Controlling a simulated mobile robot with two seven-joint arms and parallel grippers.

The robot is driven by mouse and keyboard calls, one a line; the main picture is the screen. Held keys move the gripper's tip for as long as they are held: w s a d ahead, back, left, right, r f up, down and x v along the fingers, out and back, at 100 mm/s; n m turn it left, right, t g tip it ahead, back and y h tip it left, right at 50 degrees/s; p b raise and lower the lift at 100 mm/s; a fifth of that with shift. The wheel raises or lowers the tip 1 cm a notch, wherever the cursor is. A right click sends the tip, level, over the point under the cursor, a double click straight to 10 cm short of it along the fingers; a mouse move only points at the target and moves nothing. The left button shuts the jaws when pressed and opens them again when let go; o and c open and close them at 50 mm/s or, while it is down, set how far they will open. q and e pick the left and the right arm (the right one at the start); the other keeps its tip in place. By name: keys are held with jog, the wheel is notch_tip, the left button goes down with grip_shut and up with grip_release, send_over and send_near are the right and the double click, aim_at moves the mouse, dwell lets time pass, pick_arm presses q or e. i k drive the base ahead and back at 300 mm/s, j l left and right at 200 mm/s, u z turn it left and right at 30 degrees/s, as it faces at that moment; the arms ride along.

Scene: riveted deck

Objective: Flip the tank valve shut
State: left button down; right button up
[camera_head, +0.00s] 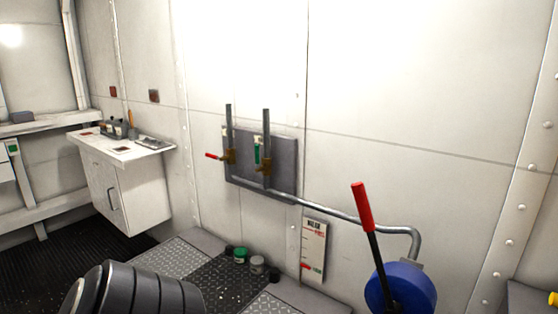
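A grey panel (285,150) on the white wall carries two upright pipes with brass valves. The left valve (230,157) has a red-tipped lever (213,156) sticking out sideways to the left, across its pipe. The right valve (265,167) has a green part (257,154) standing upright beside its pipe. Small labels sit by the valves but are too small to read, so I cannot tell which is the tank valve. Neither of my grippers is in view.
A pipe (345,215) runs right from the panel to a blue pump (415,283) with a red-gripped lever (363,207). A marked gauge board (313,247) hangs between them. Several small cans (240,255) stand on the ledge below. A white cabinet (128,190) stands left.

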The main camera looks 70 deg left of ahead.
aim_at(256, 146)
jog(key=u, duration=1.05)
jog(key=j+u, duration=0.15)
jog(key=u, duration=0.3)
jog(key=j+u, duration=0.15)
jog(key=u, duration=0.3)
jog(key=j, duration=0.25)
jog(key=i+j, duration=0.15)
jog(key=j, duration=0.15)
